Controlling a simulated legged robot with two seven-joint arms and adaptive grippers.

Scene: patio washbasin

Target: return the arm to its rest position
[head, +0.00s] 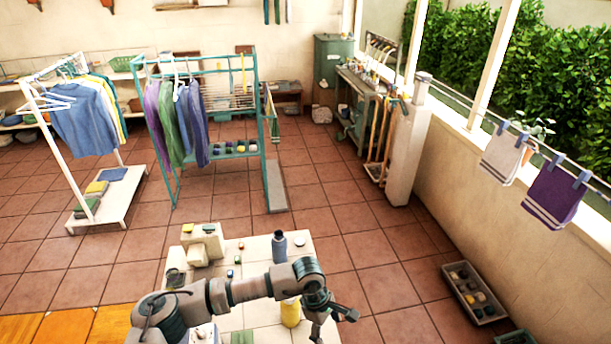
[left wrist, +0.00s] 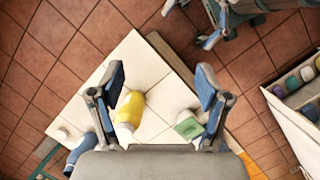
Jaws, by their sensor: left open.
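My left arm reaches across the lower middle of the head view. Its gripper (head: 332,318) hangs beyond the right end of the pale tiled table (head: 262,322), in front of a yellow bottle (head: 290,312). In the left wrist view my left gripper (left wrist: 160,84) has its two blue-padded fingers spread wide, with nothing between them touching the pads. Below it are the yellow bottle (left wrist: 131,108) and a green-topped item (left wrist: 188,128) on the tabletop. Grey parts with blue ends show at the top of that view; I cannot tell whether they are my right gripper.
A dark blue bottle (head: 279,246), a stepped pale block (head: 203,243) and small items stand on the table. Clothes racks (head: 170,150) stand behind. A tray of items (head: 474,292) lies on the floor at right. Open tiled floor (head: 370,270) lies between.

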